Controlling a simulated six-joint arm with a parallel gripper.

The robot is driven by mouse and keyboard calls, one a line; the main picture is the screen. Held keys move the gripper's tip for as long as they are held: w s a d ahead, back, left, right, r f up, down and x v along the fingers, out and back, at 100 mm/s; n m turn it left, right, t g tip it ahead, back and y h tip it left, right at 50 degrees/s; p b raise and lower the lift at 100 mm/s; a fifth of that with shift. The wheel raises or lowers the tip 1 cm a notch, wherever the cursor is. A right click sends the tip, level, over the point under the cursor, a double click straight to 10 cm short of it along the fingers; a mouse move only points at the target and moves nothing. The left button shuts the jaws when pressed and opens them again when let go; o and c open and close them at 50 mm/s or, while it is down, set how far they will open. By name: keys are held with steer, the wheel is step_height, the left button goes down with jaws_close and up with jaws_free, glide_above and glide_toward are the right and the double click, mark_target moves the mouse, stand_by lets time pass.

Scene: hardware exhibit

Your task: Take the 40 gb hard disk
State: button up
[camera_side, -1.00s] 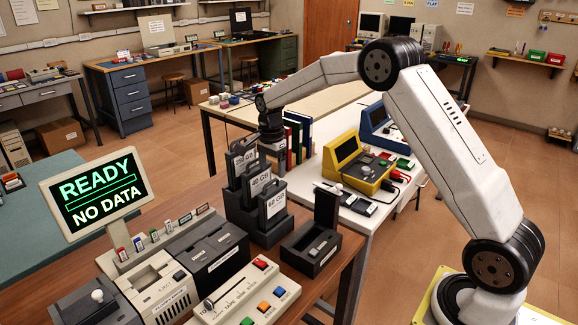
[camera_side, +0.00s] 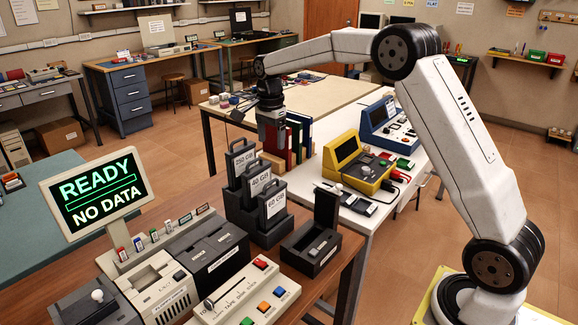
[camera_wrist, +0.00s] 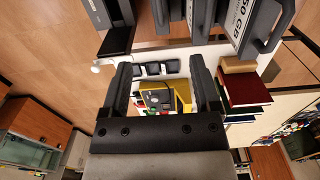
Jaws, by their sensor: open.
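The 40 GB hard disk (camera_side: 260,183) is a dark cartridge with a handle and a white label. It stands upright in the middle slot of a dark stepped rack (camera_side: 238,218), between the 250 GB disk (camera_side: 240,160) behind and the 60 GB disk (camera_side: 275,206) in front. My gripper (camera_side: 271,148) is raised behind and above the rack, apart from the disks. In the wrist view my gripper (camera_wrist: 163,88) is open and empty. A disk labelled "50 GB", its first digit cut off, (camera_wrist: 243,22) shows at the upper right there; the 40 GB label is not readable.
An open dark box (camera_side: 312,247) stands right of the rack. A tape dock panel (camera_side: 245,292) and a "READY / NO DATA" screen (camera_side: 97,193) are in front and left. Books (camera_side: 296,135) and a yellow device (camera_side: 355,165) stand on the white table behind.

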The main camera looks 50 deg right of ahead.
glide_above(256, 167)
steer(key=shift+s+a+r, duration=0.1)
steer(key=shift+s+r, duration=0.15)
steer(key=shift+r, duration=0.05)
steer(key=shift+f, duration=6.4)
jaws_close()
steer(key=shift+w+r, duration=0.1)
steer(key=shift+r, duration=0.05)
